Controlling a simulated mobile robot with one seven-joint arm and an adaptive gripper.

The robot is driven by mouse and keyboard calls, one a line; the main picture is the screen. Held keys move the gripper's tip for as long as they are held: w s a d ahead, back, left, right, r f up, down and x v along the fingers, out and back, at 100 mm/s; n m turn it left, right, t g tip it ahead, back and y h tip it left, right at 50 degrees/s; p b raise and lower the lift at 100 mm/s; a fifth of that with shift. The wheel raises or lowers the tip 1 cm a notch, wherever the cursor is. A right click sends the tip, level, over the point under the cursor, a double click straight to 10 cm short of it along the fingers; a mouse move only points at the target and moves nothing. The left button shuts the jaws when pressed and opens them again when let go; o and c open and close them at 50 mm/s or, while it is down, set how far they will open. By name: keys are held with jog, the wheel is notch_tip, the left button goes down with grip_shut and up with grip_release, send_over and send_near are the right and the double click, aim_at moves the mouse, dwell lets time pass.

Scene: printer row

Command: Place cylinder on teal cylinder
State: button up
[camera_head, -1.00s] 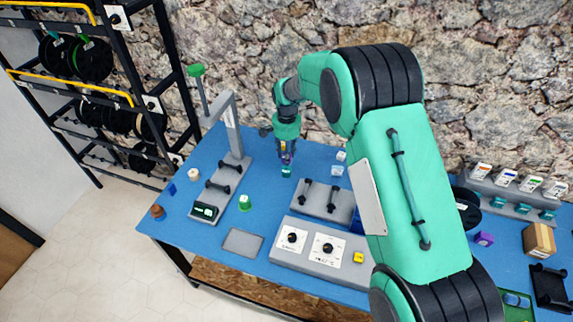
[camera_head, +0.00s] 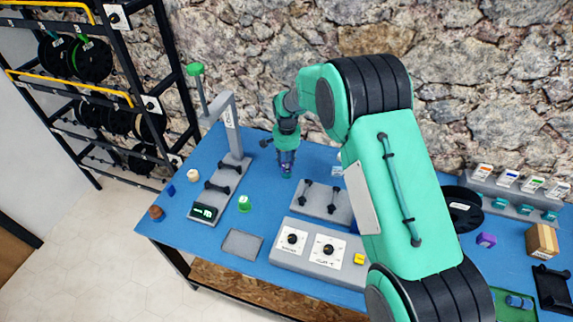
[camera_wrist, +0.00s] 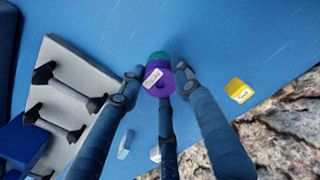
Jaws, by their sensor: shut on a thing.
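My gripper (camera_wrist: 157,82) is shut on a purple cylinder (camera_wrist: 160,84) with a white label, held between its fingertips. A teal cylinder (camera_wrist: 159,57) shows just past the purple one in the wrist view, partly covered by it. I cannot tell whether the two touch. In the head view my gripper (camera_head: 286,173) points down close to the blue table, behind the dumbbell-like rack, and its fingers largely hide both cylinders.
A grey rack (camera_head: 322,204) stands just right of my gripper. A grey post stand (camera_head: 232,140) is to the left. A green cylinder (camera_head: 244,204) stands nearer the front.

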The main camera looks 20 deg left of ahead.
jog(key=shift+f, duration=0.1)
jog(key=o, duration=1)
jog(key=shift+o, duration=0.2)
notch_tip(320, 180, up, 12)
jog(key=p, duration=0.3)
dwell(0.5)
